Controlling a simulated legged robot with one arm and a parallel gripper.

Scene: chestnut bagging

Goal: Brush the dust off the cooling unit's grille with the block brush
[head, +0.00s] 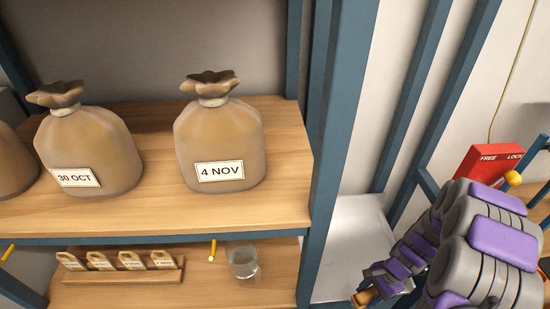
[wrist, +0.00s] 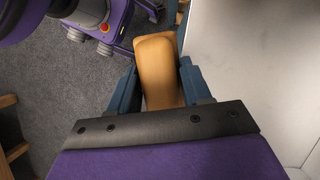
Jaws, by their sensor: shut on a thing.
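My gripper (wrist: 157,84) is shut on the block brush (wrist: 156,62), whose tan wooden body sits between the two blue fingers in the wrist view. In the head view my gripper (head: 378,288) is at the lower right, and only a small tan end of the brush (head: 364,298) shows. The bristles are hidden. A pale, smooth panel (wrist: 245,60) fills the right of the wrist view, beside the brush. It may be part of the cooling unit, but I cannot tell. No grille or dust can be made out in either view.
A blue-framed shelf (head: 320,150) stands left of my arm, with sacks labelled 30 OCT (head: 90,150) and 4 NOV (head: 220,145). Below are a tag rack (head: 120,275) and a clear jug (head: 242,262). A red box (head: 490,162) is at right. Grey floor (wrist: 60,95) shows below.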

